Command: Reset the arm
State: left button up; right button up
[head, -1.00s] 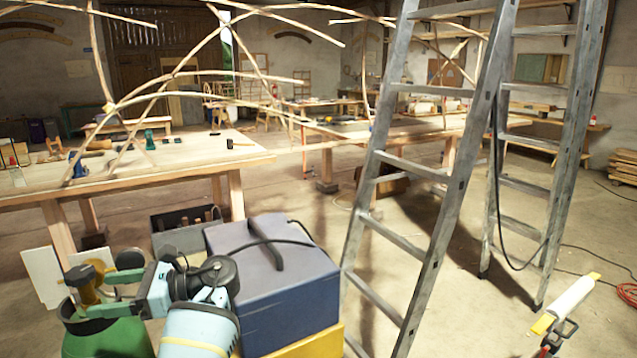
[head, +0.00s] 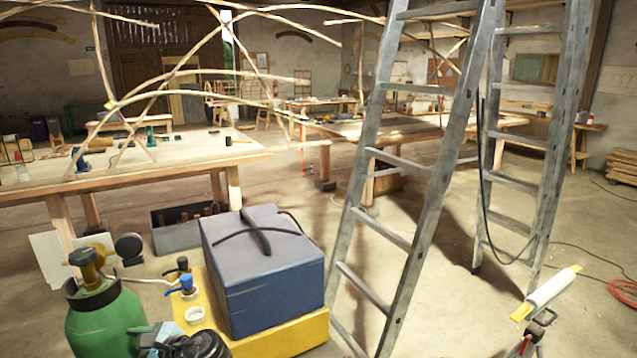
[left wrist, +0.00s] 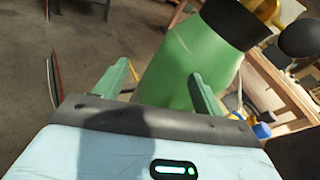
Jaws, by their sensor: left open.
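My left arm (head: 180,343) shows at the bottom edge of the head view, low beside a green gas bottle (head: 103,325). My right gripper is in neither view.
A blue box (head: 265,275) on a yellow base (head: 285,338) stands right of the bottle. A tall metal ladder (head: 425,215) stands to its right. Workbenches (head: 215,165) with bent laths (head: 150,95) are behind. Open floor lies right of the ladder.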

pick_arm(q)
jog(key=s+d+f+n+t+h, duration=0.1)
jog(key=s+d+f+t+h, duration=0.2)
jog(key=f, duration=0.5)
jog(key=s+d+f+n+t+h, duration=0.1)
jog(key=s+d+f+n+h, duration=0.15)
jog(key=s+f+h, duration=0.35)
jog(key=s+d+f+n+t+h, duration=0.1)
jog(key=s+d+f+t, duration=0.15)
jog(key=f, duration=0.65)
jog(key=s+d+n+t+h, duration=0.1)
jog(key=s+d+n+h, duration=0.6)
jog(key=s, duration=1)
jog(key=d+n, duration=0.3)
jog(key=d, duration=0.1)
jog(key=shift+s+t, duration=0.15)
jog(key=shift+t, duration=0.1)
